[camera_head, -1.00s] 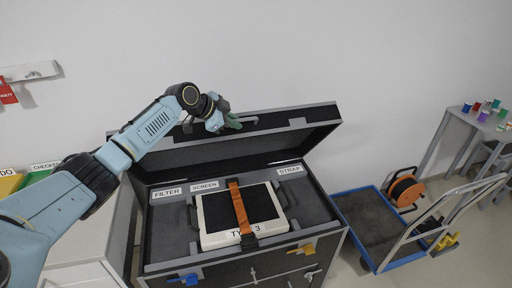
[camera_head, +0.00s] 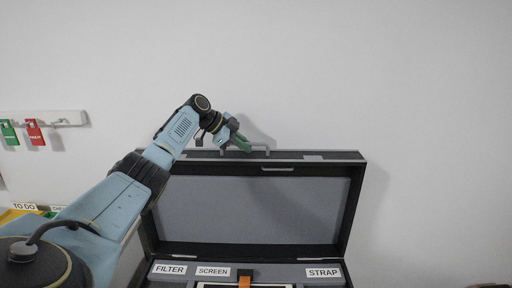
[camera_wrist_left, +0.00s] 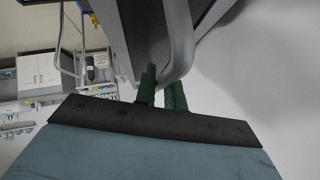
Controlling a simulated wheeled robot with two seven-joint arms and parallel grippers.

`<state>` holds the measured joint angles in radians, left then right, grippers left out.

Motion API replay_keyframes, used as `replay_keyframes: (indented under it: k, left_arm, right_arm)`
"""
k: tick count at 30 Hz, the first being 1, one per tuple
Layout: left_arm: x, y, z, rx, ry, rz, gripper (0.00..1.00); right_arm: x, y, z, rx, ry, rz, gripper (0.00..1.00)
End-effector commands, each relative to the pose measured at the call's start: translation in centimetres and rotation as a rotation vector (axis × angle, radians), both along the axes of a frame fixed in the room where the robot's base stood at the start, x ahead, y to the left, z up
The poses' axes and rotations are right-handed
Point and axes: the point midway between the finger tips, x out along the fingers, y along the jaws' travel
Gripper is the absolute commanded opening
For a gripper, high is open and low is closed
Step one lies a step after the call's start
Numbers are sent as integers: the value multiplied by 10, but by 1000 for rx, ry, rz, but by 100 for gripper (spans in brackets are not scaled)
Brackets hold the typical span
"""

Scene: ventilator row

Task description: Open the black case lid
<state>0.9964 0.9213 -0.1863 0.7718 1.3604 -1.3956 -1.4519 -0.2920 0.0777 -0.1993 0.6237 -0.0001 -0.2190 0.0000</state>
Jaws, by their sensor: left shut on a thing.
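The black case lid (camera_head: 260,208) stands raised, its grey-lined inside facing me in the head view. A grey handle (camera_head: 262,149) sits at the lid's top edge; it also shows in the left wrist view (camera_wrist_left: 181,45). My left gripper (camera_head: 243,144) is shut on this handle at its left part, with green fingers. In the left wrist view my gripper (camera_wrist_left: 161,88) has its fingers at the handle bar. Only the rear of the case body (camera_head: 210,283) shows, with FILTER, SCREEN and STRAP labels. My right gripper is not in view.
In the case, the top of a white-framed screen and an orange strap (camera_head: 244,281) show at the lower edge. A wall rail (camera_head: 60,118) with green and red tags hangs at left. Yellow and green bins labelled TO DO (camera_head: 24,206) stand below it. The wall behind is bare.

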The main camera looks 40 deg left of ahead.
Motion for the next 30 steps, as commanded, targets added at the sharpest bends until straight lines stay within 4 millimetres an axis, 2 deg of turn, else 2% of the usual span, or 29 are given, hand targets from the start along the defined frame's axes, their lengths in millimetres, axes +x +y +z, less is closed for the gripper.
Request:
replay_keyframes:
  k: [1, 6, 15, 16, 20, 30]
  left_arm:
    - [-2, 0, -5, -2, 10, -3, 0]
    - [-4, 3, -6, -3, 12, -5, 0]
    - [-4, 3, -7, -4, 13, -6, 0]
    - [-4, 3, -7, -4, 13, -6, 13]
    - [-4, 3, -6, -3, 12, -6, 30]
    - [-4, 4, -3, -2, 6, -4, 33]
  right_arm:
    - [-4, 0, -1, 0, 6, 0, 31]
    - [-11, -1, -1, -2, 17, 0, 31]
    - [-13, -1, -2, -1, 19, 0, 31]
    - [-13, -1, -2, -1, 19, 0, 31]
    - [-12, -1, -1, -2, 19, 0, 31]
    - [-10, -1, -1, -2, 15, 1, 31]
